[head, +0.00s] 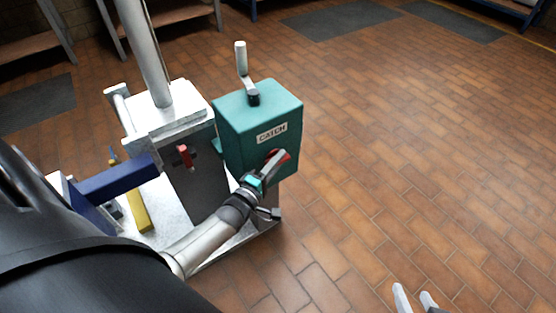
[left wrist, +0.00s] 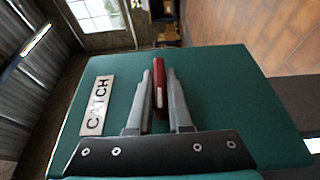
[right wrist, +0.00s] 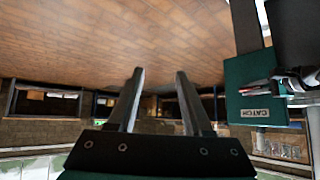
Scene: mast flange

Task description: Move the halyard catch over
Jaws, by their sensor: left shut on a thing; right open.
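The halyard catch is a red lever (left wrist: 160,88) on the front face of a teal box (head: 258,112) labelled CATCH. My left gripper (head: 277,160) is at that face, and in the left wrist view its two fingers (left wrist: 159,85) are closed on the red lever, one on each side. In the head view the fingers hide part of the lever (head: 283,155). My right gripper (head: 416,295) is open and empty at the bottom of the head view, well away from the box. The teal box also shows in the right wrist view (right wrist: 243,85), at the right.
A crank handle (head: 242,70) stands on top of the teal box. A pale mast (head: 146,50) rises from a metal housing with a small red part (head: 184,156) beside the box. A blue bar (head: 118,178) and a yellow bar (head: 137,208) lie left. The tiled floor at right is clear.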

